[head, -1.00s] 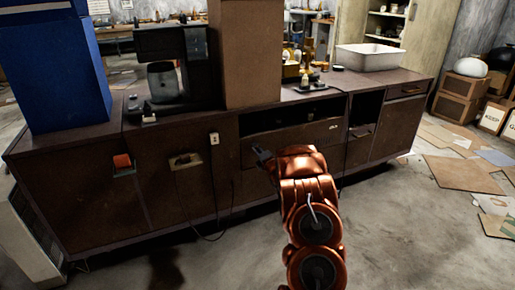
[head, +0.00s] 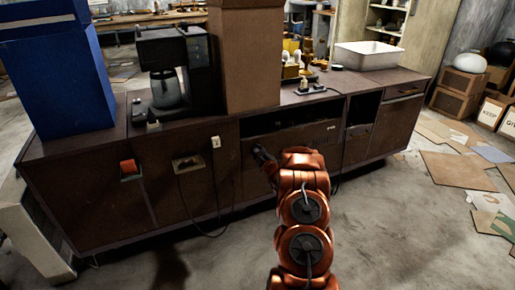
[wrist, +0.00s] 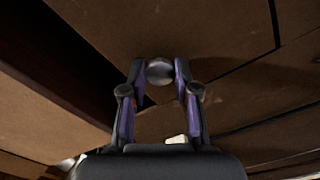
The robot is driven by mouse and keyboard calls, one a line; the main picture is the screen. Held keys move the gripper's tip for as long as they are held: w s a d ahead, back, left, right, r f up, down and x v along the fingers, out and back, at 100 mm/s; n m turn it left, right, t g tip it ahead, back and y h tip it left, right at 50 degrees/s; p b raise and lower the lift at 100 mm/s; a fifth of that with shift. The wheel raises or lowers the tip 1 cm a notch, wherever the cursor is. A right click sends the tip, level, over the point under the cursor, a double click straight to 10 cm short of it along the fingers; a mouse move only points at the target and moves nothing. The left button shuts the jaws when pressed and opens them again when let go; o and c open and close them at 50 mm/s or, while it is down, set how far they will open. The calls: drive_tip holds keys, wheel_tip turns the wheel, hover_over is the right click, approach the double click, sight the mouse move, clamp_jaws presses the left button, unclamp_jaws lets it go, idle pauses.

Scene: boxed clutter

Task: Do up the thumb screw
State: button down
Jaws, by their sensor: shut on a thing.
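In the wrist view a round grey metal knob, which appears to be the thumb screw (wrist: 160,71), sits against the brown cabinet front. My gripper (wrist: 160,73) is shut on it, with a dark finger on either side of the knob. In the head view my gripper (head: 262,154) is at the end of my copper-coloured arm, at the front of the brown cabinet (head: 225,180). The thumb screw cannot be made out there. How far the screw is turned in cannot be seen.
A blue box (head: 60,75), a black coffee maker (head: 175,72), a tall brown box (head: 244,60) and a white tray (head: 367,55) stand on the cabinet top. Cables hang down the front from a socket (head: 187,163). Flat cardboard (head: 455,168) lies on the floor at right.

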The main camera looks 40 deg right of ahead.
drive_tip(key=m+p, duration=0.4)
drive_tip(key=m, duration=0.2)
drive_tip(key=shift+m, duration=0.3)
drive_tip(key=m+p, duration=0.1)
drive_tip(key=m, duration=0.4)
drive_tip(key=shift+p, duration=0.35)
drive_tip(key=shift+m, duration=0.4)
drive_tip(key=c, duration=0.9)
unclamp_jaws()
drive_tip(key=shift+o, duration=0.2)
drive_tip(key=v, duration=1.2)
